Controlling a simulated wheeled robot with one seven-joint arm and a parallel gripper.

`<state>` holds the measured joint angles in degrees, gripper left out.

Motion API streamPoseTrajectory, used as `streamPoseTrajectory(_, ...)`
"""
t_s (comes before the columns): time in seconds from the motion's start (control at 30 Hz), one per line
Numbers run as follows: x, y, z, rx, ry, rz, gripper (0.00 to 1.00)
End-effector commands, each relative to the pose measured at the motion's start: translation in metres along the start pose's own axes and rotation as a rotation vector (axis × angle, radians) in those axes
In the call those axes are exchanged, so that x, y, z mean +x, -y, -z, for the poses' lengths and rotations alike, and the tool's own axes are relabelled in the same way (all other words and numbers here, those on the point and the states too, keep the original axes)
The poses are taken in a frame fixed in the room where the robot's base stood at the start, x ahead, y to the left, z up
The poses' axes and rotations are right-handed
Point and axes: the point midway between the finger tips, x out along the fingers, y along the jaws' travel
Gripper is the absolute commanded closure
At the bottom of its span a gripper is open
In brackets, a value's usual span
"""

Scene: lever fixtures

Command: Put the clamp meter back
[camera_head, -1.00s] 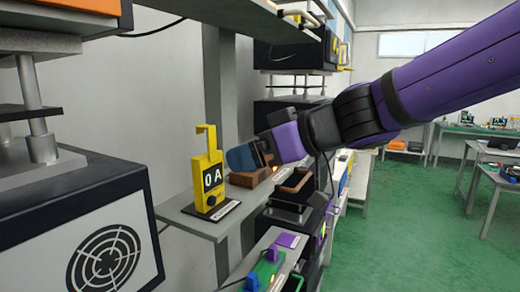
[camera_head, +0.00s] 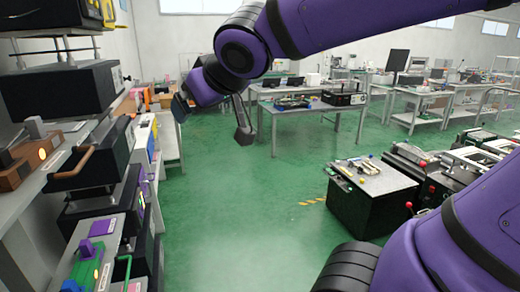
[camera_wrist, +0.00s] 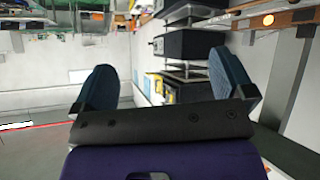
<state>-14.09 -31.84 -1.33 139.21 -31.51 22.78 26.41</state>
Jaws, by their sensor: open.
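The clamp meter is not visible in either current view. My gripper (camera_head: 181,106) is raised in the aisle to the right of the shelves in the head view, and its jaw gap is hard to make out there. In the wrist view my gripper (camera_wrist: 162,66) shows two blue-grey fingers spread wide apart with nothing between them.
Dark equipment boxes (camera_head: 66,92) and a shelf with a brown wooden block (camera_head: 24,166) line the left side. Purple and green fixtures (camera_head: 92,250) sit low at the left. A black cabinet (camera_head: 372,205) stands at right. The green floor (camera_head: 235,215) between is clear.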

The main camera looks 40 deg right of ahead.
Motion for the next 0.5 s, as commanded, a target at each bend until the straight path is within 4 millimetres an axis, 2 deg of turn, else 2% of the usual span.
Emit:
streamPoseTrajectory(0.03,-0.013,-0.016,-0.025,0.044,0.081,-0.038,0.0)
streamPoseTrajectory(0.07,-0.019,-0.021,-0.04,0.062,0.132,-0.048,0.0)
streamPoseTrajectory(0.1,-0.028,-0.026,-0.059,0.086,0.198,-0.051,0.0)
streamPoseTrajectory(0.2,-0.047,-0.026,-0.097,0.133,0.331,-0.027,0.0)
streamPoseTrajectory(0.33,-0.065,-0.019,-0.126,0.165,0.433,0.026,0.0)
streamPoseTrajectory(0.5,-0.071,-0.013,-0.137,0.177,0.474,0.059,0.0)
